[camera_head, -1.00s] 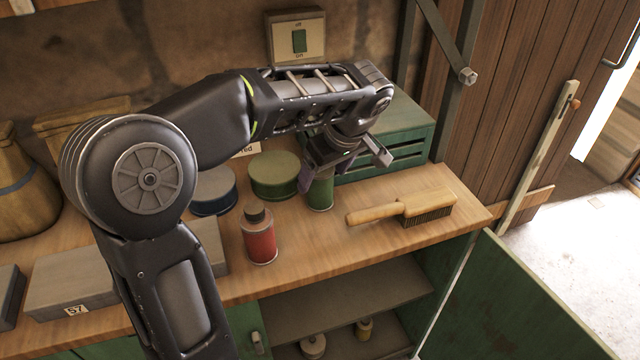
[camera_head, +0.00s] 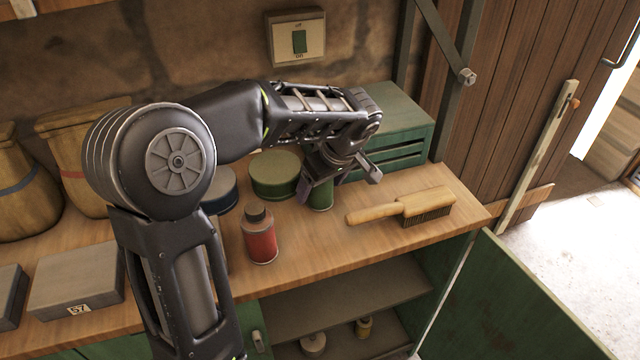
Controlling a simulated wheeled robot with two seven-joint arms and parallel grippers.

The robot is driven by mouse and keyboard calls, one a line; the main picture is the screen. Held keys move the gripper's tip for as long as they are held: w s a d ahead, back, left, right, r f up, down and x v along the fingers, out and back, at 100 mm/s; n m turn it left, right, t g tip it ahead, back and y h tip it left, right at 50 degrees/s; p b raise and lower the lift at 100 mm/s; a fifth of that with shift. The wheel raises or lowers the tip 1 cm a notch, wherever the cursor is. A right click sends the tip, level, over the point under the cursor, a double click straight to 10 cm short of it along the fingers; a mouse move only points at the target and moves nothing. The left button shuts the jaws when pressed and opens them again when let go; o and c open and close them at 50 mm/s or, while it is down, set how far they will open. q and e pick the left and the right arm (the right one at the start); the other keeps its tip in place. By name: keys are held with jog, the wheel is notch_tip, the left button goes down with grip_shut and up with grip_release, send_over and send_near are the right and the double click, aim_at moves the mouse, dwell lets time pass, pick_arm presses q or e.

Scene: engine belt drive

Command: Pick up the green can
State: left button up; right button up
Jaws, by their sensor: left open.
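The green can (camera_head: 321,198) stands upright on the wooden bench top, in front of the green slatted box. Its upper part is hidden behind my left gripper (camera_head: 338,186). My left gripper is open and points down over the can, with one finger to the can's left and the other to its upper right. The can appears to be between the fingers, but I cannot tell whether they touch it. My right gripper is out of view.
A red bottle (camera_head: 260,238) stands left of the can, and a wide green tin (camera_head: 274,174) and a blue tin (camera_head: 219,190) stand behind it. A brush (camera_head: 405,207) lies to the right. A green slatted box (camera_head: 392,135) stands behind. The cabinet door (camera_head: 510,305) hangs open below.

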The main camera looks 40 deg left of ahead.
pick_arm(q)
grip_shut()
dwell(0.8)
